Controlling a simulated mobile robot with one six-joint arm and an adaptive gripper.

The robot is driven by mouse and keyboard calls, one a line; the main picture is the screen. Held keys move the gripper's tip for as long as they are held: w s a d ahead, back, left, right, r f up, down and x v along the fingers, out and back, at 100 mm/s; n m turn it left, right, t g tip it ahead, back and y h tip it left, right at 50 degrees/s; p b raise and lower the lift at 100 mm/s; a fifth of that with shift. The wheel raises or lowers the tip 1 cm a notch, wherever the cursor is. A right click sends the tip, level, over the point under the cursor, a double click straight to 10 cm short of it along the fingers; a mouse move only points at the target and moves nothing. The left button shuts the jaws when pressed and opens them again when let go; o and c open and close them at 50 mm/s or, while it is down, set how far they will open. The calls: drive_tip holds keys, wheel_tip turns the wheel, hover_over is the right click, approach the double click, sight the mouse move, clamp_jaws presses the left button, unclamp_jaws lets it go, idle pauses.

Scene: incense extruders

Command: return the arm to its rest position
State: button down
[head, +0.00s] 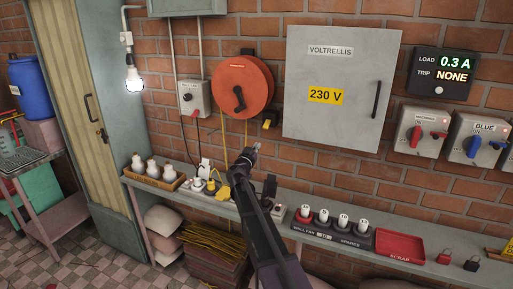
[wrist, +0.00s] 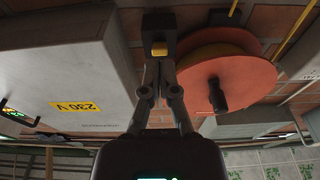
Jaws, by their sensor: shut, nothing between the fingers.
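My arm reaches up from the bottom of the head view, over the shelf, towards the brick wall. My gripper (head: 257,146) is at its upper end, in front of the wall below the orange reel (head: 235,80). In the wrist view, which is upside down, my gripper (wrist: 159,68) has its fingers together and empty. A dark block with a yellow part (wrist: 160,48) shows just beyond the fingertips; I cannot tell whether they touch it. The orange reel is beside the fingers at the right there (wrist: 240,75).
A grey 230 V cabinet (head: 340,60) hangs right of the reel. The shelf (head: 400,239) below carries a bulb tray (head: 157,182), yellow plugs (head: 222,191), a dark rack of white pieces (head: 335,235) and a red scrap tray (head: 399,248). Switch boxes (head: 417,131) are at right.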

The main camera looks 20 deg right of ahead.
drive_tip(key=s+d+f+g+y, duration=0.1)
drive_tip(key=s+f+g, duration=0.25)
drive_tip(key=s, duration=0.35)
drive_tip(key=s+f+g+y+p, duration=0.1)
drive_tip(key=s+f+g, duration=0.2)
drive_tip(key=s+f, duration=0.3)
drive_tip(key=s+d+f+g+y, duration=0.1)
drive_tip(key=s+f+g, duration=0.3)
drive_tip(key=s, duration=0.5)
drive_tip(key=s+a+f+n+g+y, duration=0.2)
drive_tip(key=s+a, duration=0.4)
drive_tip(key=s, duration=0.3)
drive_tip(key=s+a+f+n+g+y+p, duration=0.1)
drive_tip(key=s+a+f+n+g+y, duration=0.2)
drive_tip(key=s, duration=0.6)
drive_tip(key=a+n+y, duration=0.2)
drive_tip(key=a+y, duration=0.1)
drive_tip(key=y, duration=0.1)
drive_tip(key=shift+s+a+f+n, duration=0.15)
drive_tip(key=shift+a+f+n, duration=0.1)
drive_tip(key=shift+f+n, duration=0.15)
